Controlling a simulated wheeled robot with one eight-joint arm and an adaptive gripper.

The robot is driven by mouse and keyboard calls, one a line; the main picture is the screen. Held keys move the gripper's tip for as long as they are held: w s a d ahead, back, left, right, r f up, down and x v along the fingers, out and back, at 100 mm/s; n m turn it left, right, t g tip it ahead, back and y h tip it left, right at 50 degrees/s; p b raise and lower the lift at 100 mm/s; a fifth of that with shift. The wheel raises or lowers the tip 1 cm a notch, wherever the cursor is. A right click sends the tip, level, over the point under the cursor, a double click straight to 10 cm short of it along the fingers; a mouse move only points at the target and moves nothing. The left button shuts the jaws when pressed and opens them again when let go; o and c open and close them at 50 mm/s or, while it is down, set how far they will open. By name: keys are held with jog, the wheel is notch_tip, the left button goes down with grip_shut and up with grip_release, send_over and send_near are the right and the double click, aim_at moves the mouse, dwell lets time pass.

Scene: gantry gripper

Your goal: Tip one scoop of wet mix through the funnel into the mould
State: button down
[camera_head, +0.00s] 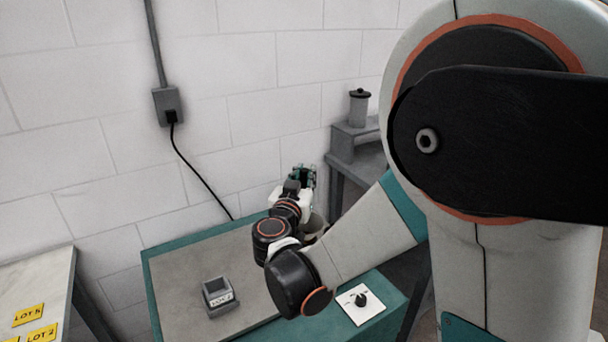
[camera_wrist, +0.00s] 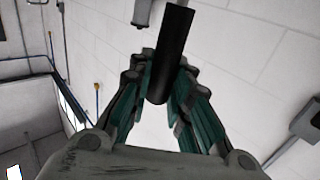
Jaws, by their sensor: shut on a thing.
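My gripper (camera_head: 301,175) is raised above the back of the teal-edged table, its teal fingers pointing up. In the head view I cannot make out the bar or any scoop head. A small grey square open box with a white label (camera_head: 218,293), apparently the mould, sits on the grey table top, left of my arm. I cannot identify a funnel or see any wet mix.
A white plate with a black knob (camera_head: 361,301) lies at the table's right. A lidded jar (camera_head: 359,107) stands on a grey shelf at back. A left table (camera_head: 40,285) carries yellow lot labels.

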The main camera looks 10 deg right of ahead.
jog(key=w+d+f+m+g+y+p, duration=0.2)
jog(key=d+m+g+y+p, duration=0.1)
jog(key=d+p, duration=0.3)
jog(key=shift+w+d+m+g+y, duration=0.3)
jog(key=shift+d+m+g, duration=0.1)
jog(key=shift+d+m, duration=0.4)
jog(key=shift+d+f, duration=0.1)
jog(key=shift+f, duration=0.05)
dwell(0.5)
jog(key=shift+w+d+f+m+g+y, duration=0.25)
jog(key=shift+d+f+y, duration=0.2)
jog(key=shift+d+f, duration=0.15)
jog(key=shift+w+d+f+m+g+y, duration=0.1)
jog(key=shift+d+f+m+g+y, duration=0.15)
jog(key=shift+d+f+y, duration=0.3)
jog(key=f, duration=0.1)
jog(key=d+f+m+y+b, duration=0.1)
jog(key=d+f+g, duration=0.1)
jog(key=shift+w+y+b, duration=0.3)
jog(key=shift+y, duration=0.1)
dwell(0.4)
